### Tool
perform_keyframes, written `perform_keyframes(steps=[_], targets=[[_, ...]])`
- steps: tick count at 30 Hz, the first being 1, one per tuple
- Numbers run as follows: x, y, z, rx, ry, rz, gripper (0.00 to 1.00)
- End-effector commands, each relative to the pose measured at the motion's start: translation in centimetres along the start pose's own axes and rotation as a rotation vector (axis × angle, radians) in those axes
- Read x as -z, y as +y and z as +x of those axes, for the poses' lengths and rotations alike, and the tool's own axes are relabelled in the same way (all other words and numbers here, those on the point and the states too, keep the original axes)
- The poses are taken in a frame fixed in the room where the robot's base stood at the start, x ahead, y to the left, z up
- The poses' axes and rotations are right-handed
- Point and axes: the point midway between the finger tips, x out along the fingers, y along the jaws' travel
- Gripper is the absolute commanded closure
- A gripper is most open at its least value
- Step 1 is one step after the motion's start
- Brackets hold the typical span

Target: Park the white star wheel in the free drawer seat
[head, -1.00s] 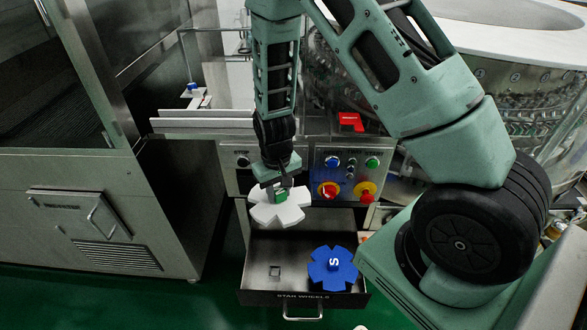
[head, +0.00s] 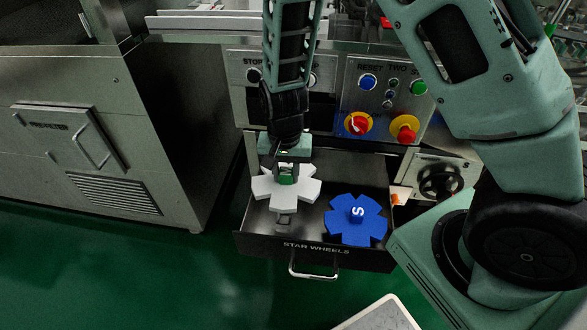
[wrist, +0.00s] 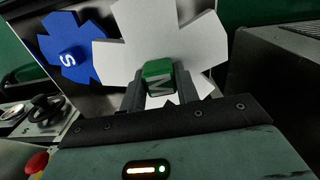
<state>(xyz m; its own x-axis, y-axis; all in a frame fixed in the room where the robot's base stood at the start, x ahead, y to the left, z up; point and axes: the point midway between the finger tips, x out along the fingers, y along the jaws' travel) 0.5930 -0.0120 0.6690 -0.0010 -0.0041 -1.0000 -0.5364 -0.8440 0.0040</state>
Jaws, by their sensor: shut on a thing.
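The white star wheel (head: 264,188) has a green hub marked M, which shows in the wrist view (wrist: 158,80). My gripper (head: 286,174) is shut on that hub and holds the wheel over the left half of the open drawer (head: 250,246), labelled STAR WHEELS. In the wrist view the white wheel (wrist: 190,35) lies flat across the jaws. A blue star wheel (head: 356,222) marked S sits in the right half of the drawer. The left seat is mostly hidden under the white wheel; a small square part (head: 284,219) shows just in front of it. I cannot tell whether the wheel touches the drawer floor.
A control panel with red knobs (head: 405,130) and coloured buttons stands behind the drawer. A grey cabinet (head: 110,150) is at the left. A black handwheel (head: 440,183) and a small orange part (head: 397,197) are right of the drawer. Green floor lies in front.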

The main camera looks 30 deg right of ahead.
Motion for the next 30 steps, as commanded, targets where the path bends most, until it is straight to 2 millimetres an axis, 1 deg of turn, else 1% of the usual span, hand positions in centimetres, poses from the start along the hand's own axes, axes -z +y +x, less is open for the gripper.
perform_keyframes(steps=[1,4,7,17,30], targets=[[-0.2,-0.3,1.6,0.002,0.001,0.013,1.0],[-0.5,-0.6,2.6,0.004,0.001,0.036,1.0],[-0.7,-0.8,3.2,0.005,0.0,0.052,1.0],[-0.9,-0.9,4.1,0.005,-0.001,0.064,1.0],[-0.9,-0.9,7.6,0.004,-0.001,0.062,1.0]])
